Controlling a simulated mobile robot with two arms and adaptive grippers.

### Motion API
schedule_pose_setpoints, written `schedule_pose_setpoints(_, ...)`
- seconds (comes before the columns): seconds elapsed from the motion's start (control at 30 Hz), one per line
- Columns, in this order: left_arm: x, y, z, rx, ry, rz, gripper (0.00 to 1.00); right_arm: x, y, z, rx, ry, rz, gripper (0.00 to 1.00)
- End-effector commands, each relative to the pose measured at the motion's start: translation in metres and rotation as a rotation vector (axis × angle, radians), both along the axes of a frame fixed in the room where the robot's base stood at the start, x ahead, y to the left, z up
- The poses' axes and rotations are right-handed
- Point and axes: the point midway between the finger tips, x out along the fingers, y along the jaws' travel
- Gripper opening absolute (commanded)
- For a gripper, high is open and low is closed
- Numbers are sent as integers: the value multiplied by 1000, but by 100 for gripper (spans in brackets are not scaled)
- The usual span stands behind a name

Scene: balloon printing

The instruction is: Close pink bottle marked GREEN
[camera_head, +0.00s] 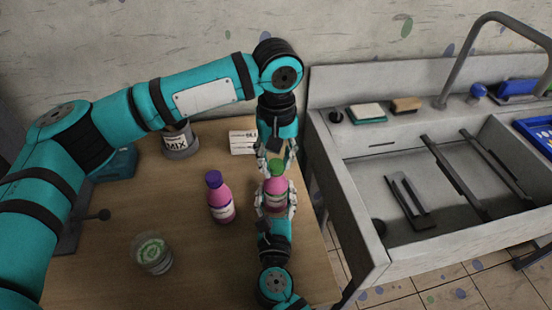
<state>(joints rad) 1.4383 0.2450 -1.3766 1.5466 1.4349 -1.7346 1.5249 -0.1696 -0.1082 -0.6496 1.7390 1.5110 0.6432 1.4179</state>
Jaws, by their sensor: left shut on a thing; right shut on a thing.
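A pink bottle (276,186) stands upright near the table's right edge, with a green cap (276,166) at its top. My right gripper (275,198) comes up from the bottom of the view and is shut around the bottle's body, hiding part of its label. My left gripper (277,158) reaches down from above and is shut on the green cap. The cap is in line with the bottle's mouth; I cannot tell whether it is fully seated. Any marking on the label is too small to read.
A second pink bottle with a purple cap (220,199) stands just left. A glass with green contents (153,253), a MIX container (180,141) and a white box (242,142) are on the wooden table (200,270). A sink (420,180) is at right.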

Motion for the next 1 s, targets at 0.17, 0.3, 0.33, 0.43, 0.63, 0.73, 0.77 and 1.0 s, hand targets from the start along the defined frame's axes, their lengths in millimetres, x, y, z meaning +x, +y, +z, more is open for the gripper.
schedule_pose_setpoints(0.17,-1,-1,-1,-1,7,-403,0,0,-1,-1,1,1,-1,0)
schedule_pose_setpoints(0.3,-1,0,-1,0,10,-723,0,0,-1,-1,1,1,-1,0)
schedule_pose_setpoints(0.33,-1,0,-1,-1,9,-792,0,0,-1,-1,1,1,-2,0)
schedule_pose_setpoints(0.43,0,0,-1,1,10,-1022,0,0,-1,-1,1,1,-2,0)
schedule_pose_setpoints(0.63,0,0,-2,0,14,-1483,0,0,-1,-1,1,1,-2,0)
schedule_pose_setpoints(0.73,0,0,-2,2,16,-1714,0,0,-1,-1,1,1,-2,0)
schedule_pose_setpoints(0.77,0,0,-2,2,17,-1783,0,0,-1,-1,1,1,-2,0)
schedule_pose_setpoints(1.0,0,0,-2,1,21,-2341,0,0,-1,-1,1,1,-2,0)
